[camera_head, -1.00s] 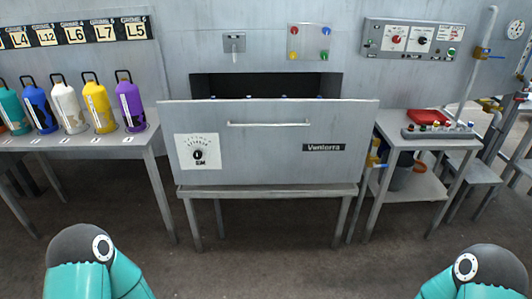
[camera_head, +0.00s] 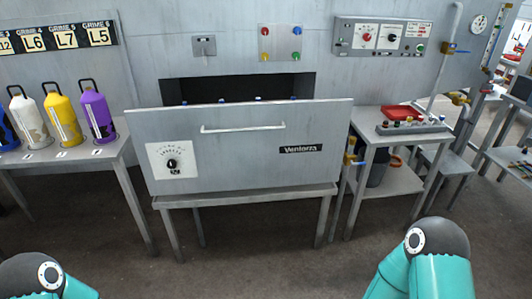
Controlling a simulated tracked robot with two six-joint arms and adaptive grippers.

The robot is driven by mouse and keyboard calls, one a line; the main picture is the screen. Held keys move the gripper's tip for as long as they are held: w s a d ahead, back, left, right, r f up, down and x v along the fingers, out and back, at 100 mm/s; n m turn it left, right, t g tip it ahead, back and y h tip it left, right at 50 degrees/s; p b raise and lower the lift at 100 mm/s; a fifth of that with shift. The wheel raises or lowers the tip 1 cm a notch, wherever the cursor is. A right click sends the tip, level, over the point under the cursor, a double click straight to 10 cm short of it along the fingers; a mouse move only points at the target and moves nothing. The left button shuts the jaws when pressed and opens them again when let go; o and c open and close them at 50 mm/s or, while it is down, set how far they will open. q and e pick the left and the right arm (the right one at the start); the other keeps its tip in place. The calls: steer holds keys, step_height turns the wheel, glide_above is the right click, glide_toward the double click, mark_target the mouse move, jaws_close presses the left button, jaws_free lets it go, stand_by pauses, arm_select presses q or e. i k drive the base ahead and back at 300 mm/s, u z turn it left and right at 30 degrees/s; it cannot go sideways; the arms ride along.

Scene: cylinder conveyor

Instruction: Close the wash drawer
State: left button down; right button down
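The wash drawer (camera_head: 238,165) is in the middle of the head view. It is a grey metal front with a horizontal bar handle (camera_head: 243,128), a dial plate at its left and a "Ventorra" label at its right. It stands out from the dark opening (camera_head: 235,88) in the wall, so the drawer is open. Small blue-tipped things show just above its top edge; the inside is mostly hidden. Teal arm parts of mine show at the lower left and lower right, in front of and below the drawer. Neither gripper is in view.
A table (camera_head: 75,158) with several coloured cylinders stands left of the drawer. At the right, a side table (camera_head: 388,140) holds a red tray (camera_head: 403,113). A control panel (camera_head: 383,36) and a button plate (camera_head: 281,43) are on the wall. The floor before the drawer is clear.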

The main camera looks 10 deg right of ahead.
mark_target(253, 145)
steer(key=i, duration=1.55)
steer(key=z, duration=0.05)
